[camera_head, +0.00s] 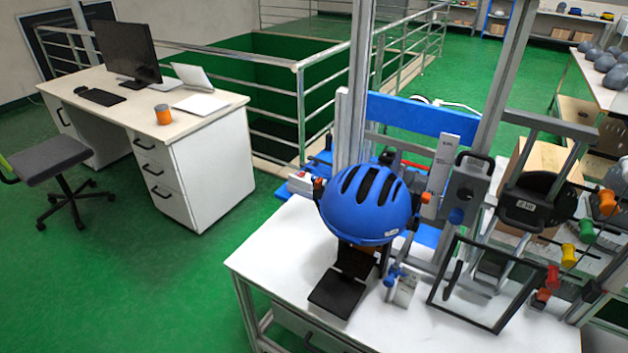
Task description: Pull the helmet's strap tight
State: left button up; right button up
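A blue helmet (364,206) with black vents sits upright on the drop tower, above the white bench's left part. Its strap cannot be made out; the underside of the helmet is mostly hidden from this high angle. A dark support (355,262) shows below the helmet's rim, with a black plate (337,293) in front of it on the bench. Small orange-tipped parts stand close to both sides of the helmet. Neither of my grippers is in view.
The white bench (275,255) is clear at its front left. A black frame (487,285) and a grey upright with a black handle (464,190) stand right of the helmet. Metal posts rise behind. A desk (205,112) and a chair (48,158) stand at the left.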

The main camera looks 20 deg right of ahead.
aim_at(425, 198)
jog(key=l+z, duration=0.35)
jog(key=l, duration=0.3)
jog(key=i+l+z, duration=0.15)
jog(key=l+z, duration=0.25)
jog(key=l, duration=0.25)
